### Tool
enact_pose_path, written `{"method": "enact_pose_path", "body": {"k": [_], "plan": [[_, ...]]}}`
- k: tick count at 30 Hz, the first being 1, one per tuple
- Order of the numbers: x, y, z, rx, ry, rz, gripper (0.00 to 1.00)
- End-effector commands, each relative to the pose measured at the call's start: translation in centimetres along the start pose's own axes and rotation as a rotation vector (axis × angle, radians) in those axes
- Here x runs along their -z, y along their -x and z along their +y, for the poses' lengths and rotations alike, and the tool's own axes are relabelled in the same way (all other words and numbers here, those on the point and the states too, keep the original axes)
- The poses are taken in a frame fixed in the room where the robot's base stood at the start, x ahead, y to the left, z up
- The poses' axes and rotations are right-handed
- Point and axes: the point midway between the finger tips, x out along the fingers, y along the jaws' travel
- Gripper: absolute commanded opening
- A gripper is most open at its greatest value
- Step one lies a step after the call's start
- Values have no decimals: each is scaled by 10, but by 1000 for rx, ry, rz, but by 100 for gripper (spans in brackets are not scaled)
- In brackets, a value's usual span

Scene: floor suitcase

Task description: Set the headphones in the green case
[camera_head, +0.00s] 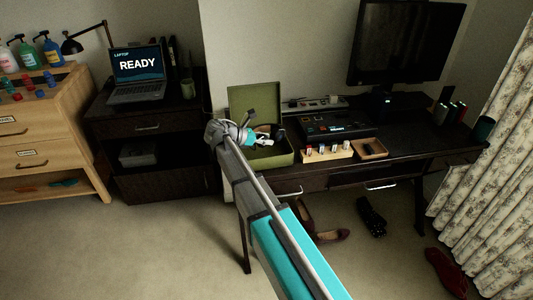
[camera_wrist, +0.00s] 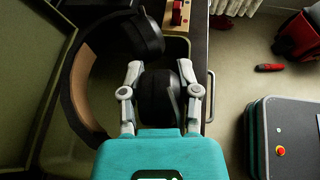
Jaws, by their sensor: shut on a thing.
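The green case (camera_head: 254,98) stands open on the dark desk, its lid raised at the back. In the wrist view its green panel (camera_wrist: 25,60) fills the left side. The headphones are black with a tan inner band (camera_wrist: 82,82). My gripper (camera_wrist: 160,82) is shut on one ear cup (camera_wrist: 157,100), a finger on each side. The other ear cup (camera_wrist: 145,35) is free, beyond the fingertips. In the head view my gripper (camera_head: 262,138) and the headphones (camera_head: 277,130) are over the case's open base. I cannot tell whether the headphones touch its floor.
Right of the case are a black device (camera_head: 333,124), a wooden holder with small items (camera_head: 328,152), an open wooden tray (camera_head: 370,149) and a monitor (camera_head: 405,45). A laptop (camera_head: 137,75) stands on the left cabinet. Shoes (camera_head: 330,236) lie on the floor.

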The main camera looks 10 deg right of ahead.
Motion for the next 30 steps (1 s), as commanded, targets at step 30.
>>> {"method": "enact_pose_path", "body": {"k": [30], "plan": [[36, -15, 19, 2, -1, -1, 0]]}}
